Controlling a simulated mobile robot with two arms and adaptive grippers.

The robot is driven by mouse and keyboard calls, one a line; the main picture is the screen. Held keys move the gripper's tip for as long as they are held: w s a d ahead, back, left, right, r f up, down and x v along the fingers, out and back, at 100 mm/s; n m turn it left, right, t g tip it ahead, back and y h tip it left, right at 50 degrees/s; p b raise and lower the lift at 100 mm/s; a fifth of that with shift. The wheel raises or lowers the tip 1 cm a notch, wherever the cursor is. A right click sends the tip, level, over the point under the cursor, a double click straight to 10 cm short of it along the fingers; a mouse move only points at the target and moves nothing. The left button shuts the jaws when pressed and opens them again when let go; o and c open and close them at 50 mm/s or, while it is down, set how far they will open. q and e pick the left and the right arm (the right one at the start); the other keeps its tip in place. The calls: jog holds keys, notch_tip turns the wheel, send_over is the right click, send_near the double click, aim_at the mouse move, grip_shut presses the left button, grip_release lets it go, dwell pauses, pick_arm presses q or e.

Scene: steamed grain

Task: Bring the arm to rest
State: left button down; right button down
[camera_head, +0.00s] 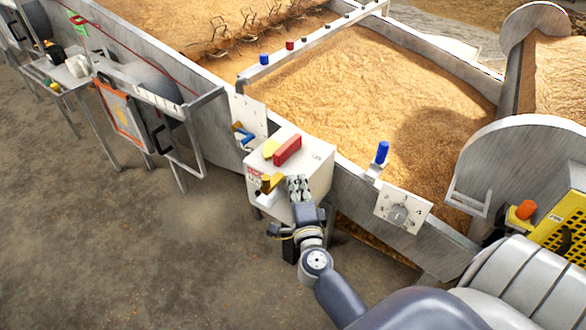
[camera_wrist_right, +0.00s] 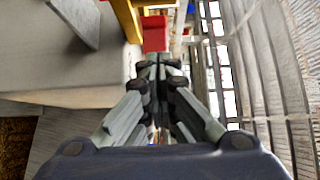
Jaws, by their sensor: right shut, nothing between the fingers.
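My right arm comes in from the lower right of the head view. Its gripper (camera_head: 298,186) is shut and empty, in front of a white control box (camera_head: 316,165). I cannot tell whether the fingers touch the box. My left gripper is not in view.
A metal trough wall runs behind the box, holding golden grain (camera_head: 340,85). A blue handle (camera_head: 382,152) and a dial plate (camera_head: 402,209) stand to the right. A yellow perforated guard (camera_head: 568,222) is at the far right. The floor (camera_head: 150,250) at left is open.

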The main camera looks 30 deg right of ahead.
jog(key=shift+v, duration=1.6)
